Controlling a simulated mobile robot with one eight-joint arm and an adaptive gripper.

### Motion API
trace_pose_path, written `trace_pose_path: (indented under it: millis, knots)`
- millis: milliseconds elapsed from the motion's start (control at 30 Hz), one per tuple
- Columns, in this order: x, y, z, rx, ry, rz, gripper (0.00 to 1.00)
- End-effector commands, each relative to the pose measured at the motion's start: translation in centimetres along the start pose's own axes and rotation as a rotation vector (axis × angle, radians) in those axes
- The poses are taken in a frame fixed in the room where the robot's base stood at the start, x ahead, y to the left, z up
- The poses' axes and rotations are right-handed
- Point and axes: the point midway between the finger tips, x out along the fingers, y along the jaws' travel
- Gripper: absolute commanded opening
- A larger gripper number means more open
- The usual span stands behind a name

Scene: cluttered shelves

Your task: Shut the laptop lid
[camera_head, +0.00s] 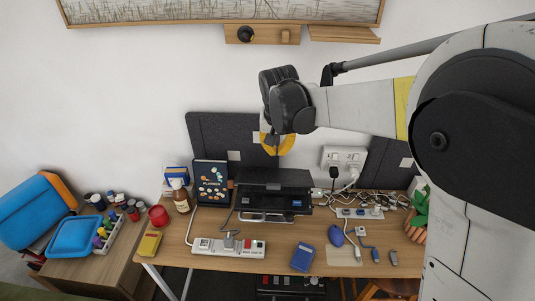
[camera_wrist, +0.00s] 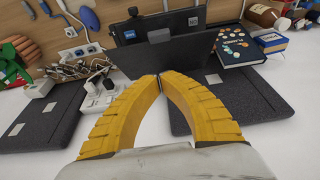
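The dark laptop (camera_head: 272,188) sits on the desk, centre of the head view, on what looks like a low stand. Its lid (camera_wrist: 185,58) is open and stands as a dark tilted panel in the wrist view. The laptop's base shows beyond the lid there, partly hidden. My gripper (camera_head: 277,152) is above and behind the laptop, near the wall panel. In the wrist view, the yellow fingers of my gripper (camera_wrist: 160,77) curve together with their tips meeting, nothing visible between them. The tips appear close to the lid's edge; contact cannot be told.
A planner book (camera_head: 211,178) and brown bottle (camera_head: 181,197) stand left of the laptop. A power strip (camera_head: 230,247) and blue notebook (camera_head: 303,257) lie in front. Cables, a blue mouse (camera_head: 336,236) and a wall socket (camera_head: 344,157) are at right. Dark felt panels (camera_head: 215,132) back the desk.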

Motion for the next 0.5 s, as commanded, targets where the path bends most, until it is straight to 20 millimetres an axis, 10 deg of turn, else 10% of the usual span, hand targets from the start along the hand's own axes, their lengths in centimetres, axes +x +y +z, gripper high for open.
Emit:
trace_pose_path:
  millis: [500]
  knots:
    - [10.2,0.0,1.0,-0.001,0.003,0.000,0.00]
